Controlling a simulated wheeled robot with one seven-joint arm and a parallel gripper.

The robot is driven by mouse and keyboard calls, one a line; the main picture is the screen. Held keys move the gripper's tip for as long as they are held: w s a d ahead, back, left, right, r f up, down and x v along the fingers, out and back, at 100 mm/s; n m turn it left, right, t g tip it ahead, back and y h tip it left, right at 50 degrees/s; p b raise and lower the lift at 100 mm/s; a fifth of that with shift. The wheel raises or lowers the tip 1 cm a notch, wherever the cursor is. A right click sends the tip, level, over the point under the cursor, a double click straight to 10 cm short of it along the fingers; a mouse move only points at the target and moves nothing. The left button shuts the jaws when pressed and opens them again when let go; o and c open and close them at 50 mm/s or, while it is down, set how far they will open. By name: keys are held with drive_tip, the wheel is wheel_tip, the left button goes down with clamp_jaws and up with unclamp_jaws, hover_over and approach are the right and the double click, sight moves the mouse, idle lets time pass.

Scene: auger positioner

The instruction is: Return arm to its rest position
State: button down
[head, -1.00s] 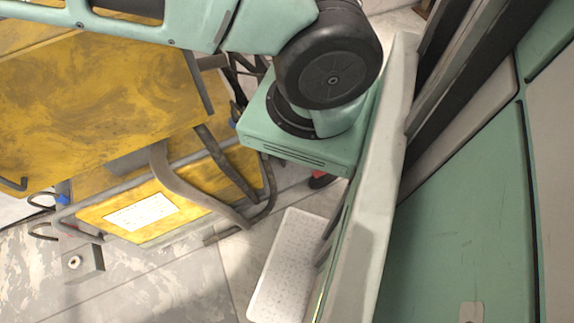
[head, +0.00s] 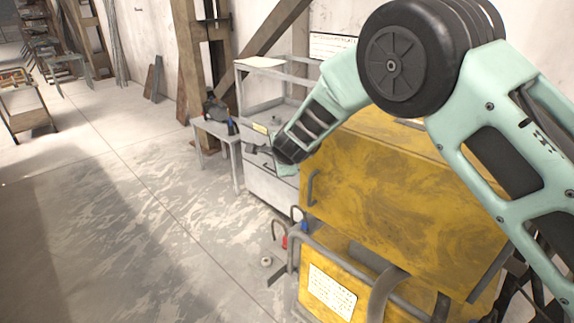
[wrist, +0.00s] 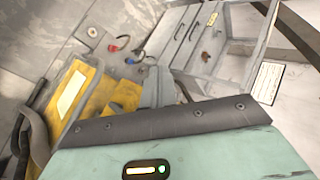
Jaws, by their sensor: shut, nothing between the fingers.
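My arm crosses the upper right of the head view, over a yellow machine (head: 385,175). Its forearm slopes down and left from a large black elbow joint. In the wrist view, my teal arm housing fills the bottom, and part of the yellow machine (wrist: 105,92) shows at the left. The grey cabinet (wrist: 195,38) shows beyond it.
A small grey table (head: 215,132) with items on it stands left of the cabinet. Wooden posts (head: 190,65) rise behind. Open concrete floor (head: 130,220) lies to the left. Bent grey bars (head: 345,262) stick out at the machine's front.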

drive_tip(key=s+d+r+n+g+y+b, duration=0.15)
drive_tip(key=s+n, duration=0.25)
drive_tip(key=s, duration=0.5)
drive_tip(key=s+r+n+g+b, duration=0.1)
drive_tip(key=s+n+g+b, duration=0.25)
drive_tip(key=s, duration=0.55)
drive_tip(key=s+d+r+n+g+y+b, duration=0.1)
drive_tip(key=s+n+g, duration=0.1)
drive_tip(key=s+n, duration=0.5)
drive_tip(key=s+d+f+n+g+h+b, duration=0.1)
drive_tip(key=s+d+f+n+h+b, duration=0.1)
drive_tip(key=s+d+n, duration=0.2)
drive_tip(key=s+d+f+n+g+h+b, duration=0.1)
drive_tip(key=s+d+n+h+b, duration=0.1)
drive_tip(key=s+d, duration=0.8)
drive_tip(key=s+n+h, duration=0.1)
drive_tip(key=s+n, duration=0.1)
drive_tip(key=s, duration=0.6)
drive_tip(key=shift+d+f, duration=0.2)
drive_tip(key=shift+f, duration=0.2)
